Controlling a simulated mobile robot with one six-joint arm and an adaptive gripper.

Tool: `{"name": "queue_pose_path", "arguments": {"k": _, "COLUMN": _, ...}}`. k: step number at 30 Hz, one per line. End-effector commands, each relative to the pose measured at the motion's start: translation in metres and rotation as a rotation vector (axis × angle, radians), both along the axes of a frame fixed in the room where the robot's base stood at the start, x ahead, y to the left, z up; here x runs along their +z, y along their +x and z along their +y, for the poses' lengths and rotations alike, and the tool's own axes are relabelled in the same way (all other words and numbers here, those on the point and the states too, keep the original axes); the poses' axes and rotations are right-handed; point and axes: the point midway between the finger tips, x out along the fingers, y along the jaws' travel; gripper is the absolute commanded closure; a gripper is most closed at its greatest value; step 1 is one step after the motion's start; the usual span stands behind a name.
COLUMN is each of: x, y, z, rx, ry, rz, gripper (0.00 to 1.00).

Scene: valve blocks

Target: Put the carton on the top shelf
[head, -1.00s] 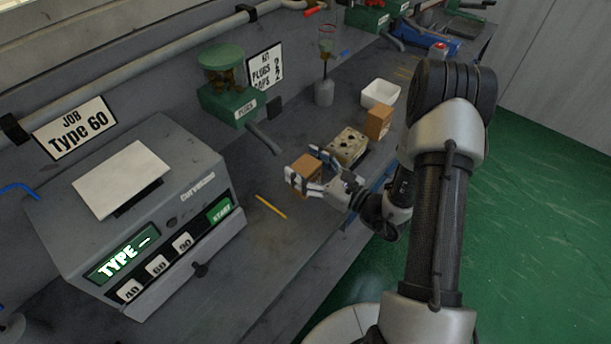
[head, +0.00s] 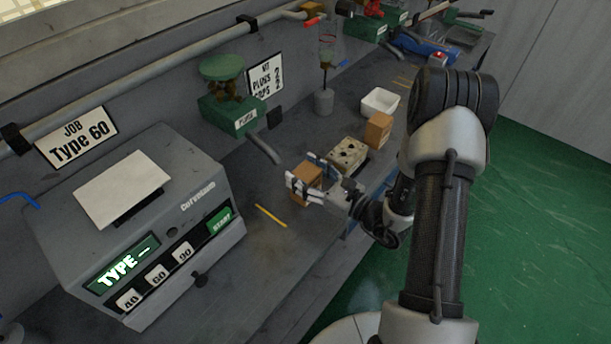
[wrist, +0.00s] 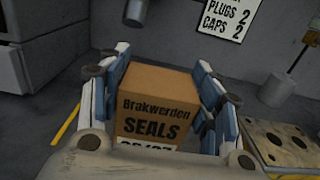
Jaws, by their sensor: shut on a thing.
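The carton, a brown box, shows in the head view (head: 306,176) at the middle of the bench. In the wrist view the carton (wrist: 158,95) fills the middle and bears the words "Brakwerden SEALS". My gripper (head: 305,183) has its fingers on two opposite sides of the carton and is shut on it. In the wrist view the fingers of my gripper (wrist: 158,90) flank the carton left and right. I cannot tell whether the carton touches the bench. No top shelf can be made out for certain in these views.
A valve block (head: 347,153) with holes lies just right of the carton, with another brown box (head: 378,131) and a white bin (head: 380,102) beyond. The grey machine (head: 150,215) stands left. A yellow pencil-like stick (head: 270,216) lies on clear bench (head: 275,250).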

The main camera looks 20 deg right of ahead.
Motion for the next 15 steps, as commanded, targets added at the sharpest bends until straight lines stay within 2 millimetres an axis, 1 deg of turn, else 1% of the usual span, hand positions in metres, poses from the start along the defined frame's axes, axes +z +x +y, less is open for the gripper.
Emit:
{"name": "queue_pose_path", "arguments": {"k": 1, "x": 0.008, "y": 0.000, "z": 0.000, "rx": 0.000, "ry": -0.001, "rz": -0.004, "gripper": 0.79}}
{"name": "queue_pose_path", "arguments": {"k": 5, "x": 0.029, "y": 0.000, "z": 0.000, "rx": 0.000, "ry": -0.001, "rz": -0.004, "gripper": 0.79}}
{"name": "queue_pose_path", "arguments": {"k": 15, "x": 0.112, "y": 0.000, "z": 0.000, "rx": 0.000, "ry": -0.002, "rz": -0.006, "gripper": 0.79}}
